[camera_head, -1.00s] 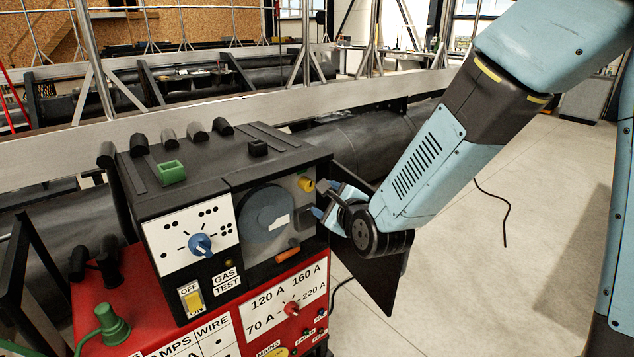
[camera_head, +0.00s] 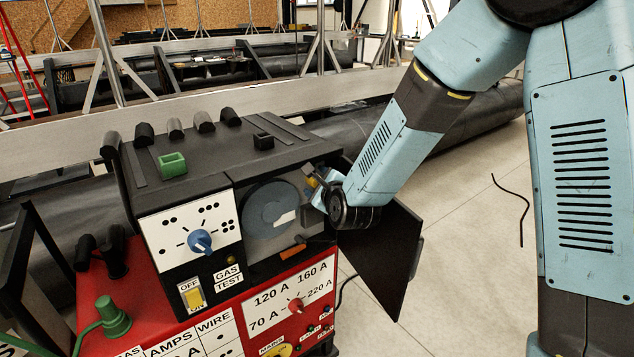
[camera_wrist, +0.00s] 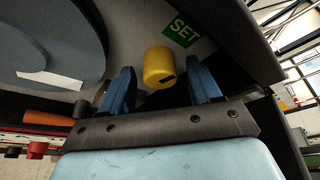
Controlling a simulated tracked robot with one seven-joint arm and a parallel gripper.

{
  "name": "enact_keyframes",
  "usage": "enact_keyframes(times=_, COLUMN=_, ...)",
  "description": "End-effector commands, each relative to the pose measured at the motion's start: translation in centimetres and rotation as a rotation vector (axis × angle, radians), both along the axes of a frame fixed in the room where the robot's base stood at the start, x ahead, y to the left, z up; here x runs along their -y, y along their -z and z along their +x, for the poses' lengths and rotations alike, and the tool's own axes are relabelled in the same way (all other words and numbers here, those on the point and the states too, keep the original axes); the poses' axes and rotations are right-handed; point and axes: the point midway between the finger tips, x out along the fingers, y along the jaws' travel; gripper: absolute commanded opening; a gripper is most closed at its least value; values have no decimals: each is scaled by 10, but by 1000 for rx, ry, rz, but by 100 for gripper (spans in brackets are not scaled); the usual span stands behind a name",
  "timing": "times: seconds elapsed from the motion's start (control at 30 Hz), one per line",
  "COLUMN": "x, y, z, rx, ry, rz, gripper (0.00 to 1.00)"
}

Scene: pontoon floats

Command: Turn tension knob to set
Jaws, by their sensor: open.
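The yellow tension knob (camera_wrist: 158,65) sits on the grey inner panel of the machine's open side bay. It has a dark mark on its lower right side. A green SET label (camera_wrist: 181,29) is above and to its right in the wrist view. My gripper (camera_wrist: 161,82) is open, with one blue finger on each side of the knob's near end; I cannot tell whether either touches it. In the head view my gripper (camera_head: 320,190) reaches into the bay from the right and hides most of the knob.
A big grey wire spool (camera_head: 269,209) is left of the knob, with an orange handle (camera_head: 293,250) below. The black door (camera_head: 385,262) hangs open to the right. A blue-pointer dial (camera_head: 201,242) is on the front.

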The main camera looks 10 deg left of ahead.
Motion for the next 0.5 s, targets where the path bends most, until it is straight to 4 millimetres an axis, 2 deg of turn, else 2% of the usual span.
enact_keyframes(times=0.27, x=-2, y=0, z=-1, rx=1, ry=-2, rz=0, gripper=63)
enact_keyframes(times=0.5, x=-4, y=0, z=-2, rx=0, ry=-7, rz=0, gripper=40)
